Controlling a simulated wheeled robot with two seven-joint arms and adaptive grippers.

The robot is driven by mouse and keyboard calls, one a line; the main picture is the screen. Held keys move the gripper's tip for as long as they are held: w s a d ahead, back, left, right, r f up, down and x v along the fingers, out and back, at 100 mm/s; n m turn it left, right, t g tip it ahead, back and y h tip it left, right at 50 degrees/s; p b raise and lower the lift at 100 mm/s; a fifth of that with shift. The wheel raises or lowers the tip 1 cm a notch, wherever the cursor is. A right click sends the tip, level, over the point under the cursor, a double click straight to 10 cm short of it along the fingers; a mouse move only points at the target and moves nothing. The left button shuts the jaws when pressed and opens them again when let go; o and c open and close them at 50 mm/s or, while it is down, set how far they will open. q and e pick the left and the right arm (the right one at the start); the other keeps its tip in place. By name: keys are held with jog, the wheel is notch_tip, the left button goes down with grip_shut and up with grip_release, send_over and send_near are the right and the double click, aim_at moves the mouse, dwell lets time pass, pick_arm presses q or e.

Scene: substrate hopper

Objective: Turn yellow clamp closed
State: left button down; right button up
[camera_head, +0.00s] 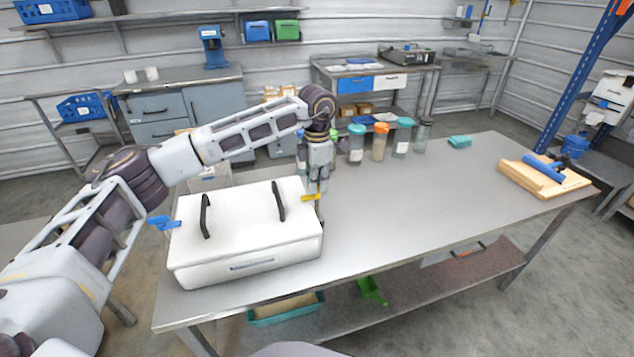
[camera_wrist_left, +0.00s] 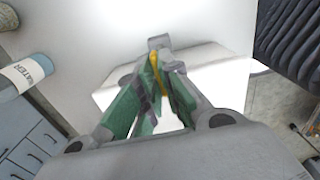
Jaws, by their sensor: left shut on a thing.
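A white box with a closed lid and two black handles (camera_head: 236,234) stands on the left part of the metal table. The yellow clamp (camera_head: 309,197) is on the box's right side. A blue clamp (camera_head: 160,222) sticks out from the box's left side. My left gripper (camera_head: 318,186) points down beside the right side of the box, shut on the yellow clamp. In the left wrist view, the yellow clamp (camera_wrist_left: 157,68) shows as a thin strip between the fingers, which hide most of it. My right gripper is in neither view.
Several jars stand behind my left gripper, among them one with an orange lid (camera_head: 379,143). A teal item (camera_head: 459,142) and a wooden board with a blue tool (camera_head: 540,180) lie to the right. The table's middle (camera_head: 420,200) is clear.

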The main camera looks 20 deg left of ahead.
pick_arm(q)
jog(key=shift+m, duration=0.3)
jog(key=c, duration=1.6)
grip_release()
notch_tip(320, 180, up, 12)
